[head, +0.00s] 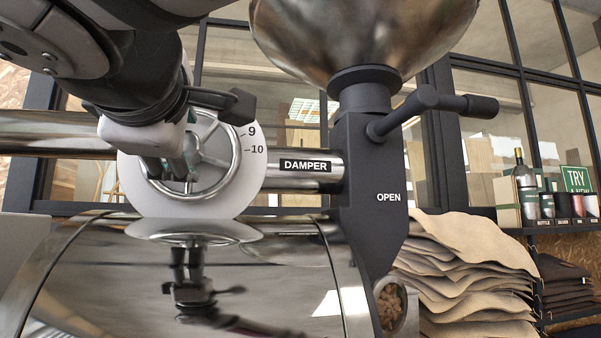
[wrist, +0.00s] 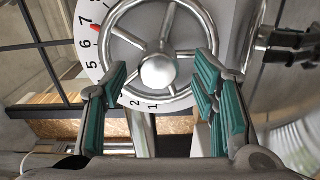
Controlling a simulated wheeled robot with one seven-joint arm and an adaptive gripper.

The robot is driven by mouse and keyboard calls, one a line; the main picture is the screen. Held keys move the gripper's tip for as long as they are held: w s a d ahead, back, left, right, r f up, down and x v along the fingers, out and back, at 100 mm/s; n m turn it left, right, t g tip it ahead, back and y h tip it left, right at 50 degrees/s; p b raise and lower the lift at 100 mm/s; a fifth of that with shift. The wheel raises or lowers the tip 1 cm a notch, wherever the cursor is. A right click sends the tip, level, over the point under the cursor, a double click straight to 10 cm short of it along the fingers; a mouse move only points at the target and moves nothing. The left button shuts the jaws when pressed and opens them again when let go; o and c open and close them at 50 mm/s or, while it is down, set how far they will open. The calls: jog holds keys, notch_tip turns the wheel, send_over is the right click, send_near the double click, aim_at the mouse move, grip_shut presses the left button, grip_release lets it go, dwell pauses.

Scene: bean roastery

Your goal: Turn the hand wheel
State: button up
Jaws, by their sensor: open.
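The hand wheel (head: 236,158) is a polished metal ring with spokes, in front of a white numbered dial (head: 250,185). In the wrist view the hand wheel (wrist: 158,72) shows its round hub, and a red mark sits on the dial (wrist: 88,45) between 6 and 7. My gripper (head: 172,170) is at the wheel in the head view and hides its left part. In the wrist view my gripper (wrist: 160,70) is open, its teal-padded fingers on either side of the wheel's lower part. The right fingertips overlap the rim; I cannot tell whether they touch.
A horizontal pipe labelled DAMPER (head: 305,166) runs right to a dark column (head: 365,190) with a lever (head: 425,105). A metal hopper (head: 360,40) hangs above. The shiny drum (head: 270,280) lies below. Sacks (head: 465,270) are stacked at the right.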

jog(key=v, duration=0.9)
jog(key=shift+s, duration=0.3)
